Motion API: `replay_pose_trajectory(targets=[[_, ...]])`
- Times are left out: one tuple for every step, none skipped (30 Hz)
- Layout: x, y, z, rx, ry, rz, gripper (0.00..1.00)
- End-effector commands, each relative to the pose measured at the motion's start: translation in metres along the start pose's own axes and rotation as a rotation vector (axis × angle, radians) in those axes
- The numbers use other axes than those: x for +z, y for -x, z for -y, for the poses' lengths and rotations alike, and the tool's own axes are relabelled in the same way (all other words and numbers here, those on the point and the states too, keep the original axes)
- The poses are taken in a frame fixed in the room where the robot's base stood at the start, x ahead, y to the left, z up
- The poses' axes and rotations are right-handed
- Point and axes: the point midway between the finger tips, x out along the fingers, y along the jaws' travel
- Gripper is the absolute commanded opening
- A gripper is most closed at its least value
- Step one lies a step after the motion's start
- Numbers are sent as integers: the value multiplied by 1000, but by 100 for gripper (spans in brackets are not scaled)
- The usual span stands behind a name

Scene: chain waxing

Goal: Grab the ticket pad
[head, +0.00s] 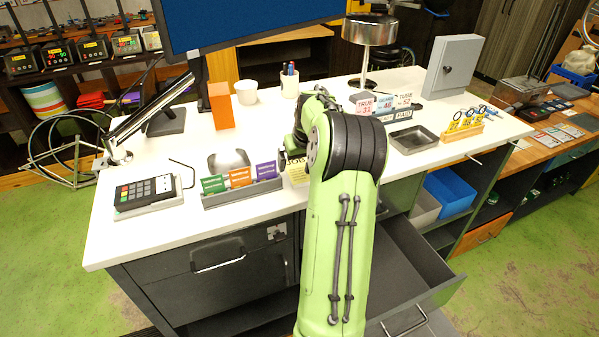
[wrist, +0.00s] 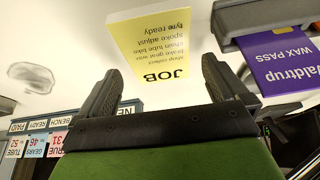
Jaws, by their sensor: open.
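The ticket pad is a yellow block headed "JOB" (wrist: 160,45) with lines of print. In the wrist view it appears upside down, just beyond and between my fingertips. In the head view only part of the yellow pad (head: 298,173) shows on the white counter's front part, beside my arm. My gripper (wrist: 165,82) is open, with one finger on each side of the pad's near end and nothing held. Whether the fingers touch the pad I cannot tell. In the head view my arm hides most of the gripper.
A grey holder (head: 243,192) with green, orange and purple cards stands left of the pad; its purple card (wrist: 285,62) is near my right finger in the wrist view. Label blocks (head: 364,104) and a metal tray (head: 411,139) lie to the right. A drawer (head: 405,262) hangs open below.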

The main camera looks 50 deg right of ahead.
Motion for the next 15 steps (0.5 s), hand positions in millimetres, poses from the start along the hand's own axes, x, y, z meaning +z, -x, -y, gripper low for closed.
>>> replay_pose_trajectory(targets=[[0, -10, 0, -3, 0, 3, 100], [0, -14, 0, -2, 1, 2, 100], [0, -19, 0, -2, 1, 2, 100], [0, -21, 0, -1, 1, 1, 100], [0, -22, 0, 0, 1, 0, 100], [0, -23, 0, 1, 1, -1, 100], [0, -23, 0, 1, 1, -1, 100], [0, -22, 0, 1, 1, -1, 100], [0, -22, 0, 1, 1, -1, 100], [0, -22, 0, 1, 1, -1, 100], [0, -22, 0, 1, 1, -1, 100], [0, -22, 0, 0, 1, -1, 100], [0, -22, 0, 0, 1, -1, 100], [0, -23, 0, 0, 1, -1, 100], [0, -23, 0, 0, 1, 0, 100]])
